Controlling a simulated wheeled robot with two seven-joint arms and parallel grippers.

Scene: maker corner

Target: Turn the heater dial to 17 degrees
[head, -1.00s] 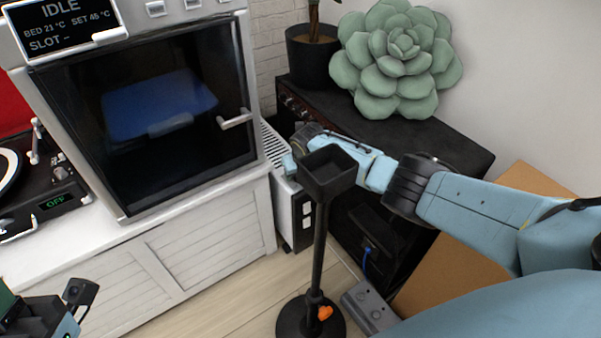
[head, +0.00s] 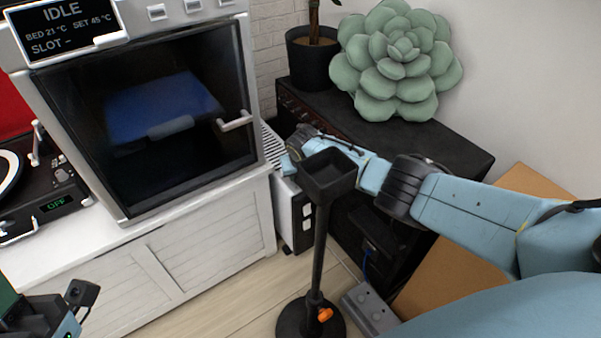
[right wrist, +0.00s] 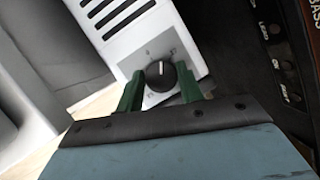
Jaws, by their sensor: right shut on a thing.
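The white heater (head: 284,208) stands low between the cabinet and the dark unit, with a slotted grille on top. In the right wrist view, its front panel (right wrist: 117,47) carries a black round dial (right wrist: 160,75) with a white pointer mark. In the head view the right gripper (head: 288,165) is at the heater, and the dial is hidden. Part of my left gripper (head: 72,308) shows at the bottom left; its fingertips are not clear.
A black stand with a square tray (head: 328,172) rises in front of the right gripper. A printer-like machine (head: 240,90) sits on the white cabinet (head: 205,240). A dark unit (head: 450,145) bears a plant pot and a green succulent cushion. A grey box (head: 368,305) lies on the floor.

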